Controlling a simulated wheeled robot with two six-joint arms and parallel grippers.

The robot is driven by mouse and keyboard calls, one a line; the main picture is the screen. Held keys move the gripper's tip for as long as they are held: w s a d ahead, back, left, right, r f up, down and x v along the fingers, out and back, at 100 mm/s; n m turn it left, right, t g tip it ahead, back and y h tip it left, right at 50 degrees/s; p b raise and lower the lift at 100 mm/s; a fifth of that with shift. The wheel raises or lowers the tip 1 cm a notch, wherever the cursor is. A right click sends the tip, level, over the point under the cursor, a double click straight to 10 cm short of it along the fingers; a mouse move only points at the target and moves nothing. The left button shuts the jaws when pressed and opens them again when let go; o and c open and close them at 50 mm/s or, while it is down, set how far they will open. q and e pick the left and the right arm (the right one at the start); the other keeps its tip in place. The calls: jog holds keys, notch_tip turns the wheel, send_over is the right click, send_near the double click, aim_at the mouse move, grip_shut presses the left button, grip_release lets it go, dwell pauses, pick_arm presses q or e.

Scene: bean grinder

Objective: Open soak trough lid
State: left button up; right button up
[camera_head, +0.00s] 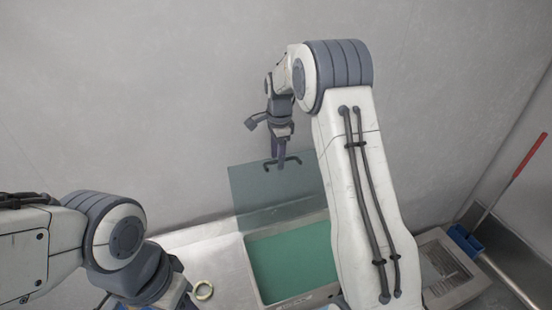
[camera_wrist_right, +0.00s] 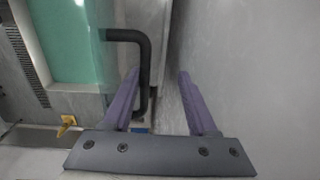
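The soak trough (camera_head: 262,297) stands below the back wall and shows a green inside. Its translucent lid (camera_head: 262,195) is raised and stands steeply at the trough's back edge. The black lid handle (camera_head: 295,161) is near the lid's upper edge. My right gripper (camera_head: 280,160) points down at the handle. In the right wrist view its purple fingers (camera_wrist_right: 158,78) are apart. The black handle (camera_wrist_right: 143,75) shows by the left finger, which overlaps part of it; whether they touch I cannot tell. Nothing is clamped. My left arm is at lower left, its fingers out of view.
A grey framed tray (camera_head: 450,290) and a blue tool with a red-ended handle (camera_head: 520,165) are at right. The grey wall is close behind the lid. A small yellow piece (camera_wrist_right: 67,124) shows in the wrist view.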

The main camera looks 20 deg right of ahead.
jog(key=shift+d, duration=0.2)
jog(key=shift+r, duration=0.1)
dwell(0.4)
notch_tip(320, 180, up, 10)
jog(key=b, duration=0.2)
jog(key=shift+s+r+b, duration=0.15)
jog(key=shift+s+b, duration=0.25)
jog(key=shift+s, duration=0.05)
jog(key=shift+a, duration=0.15)
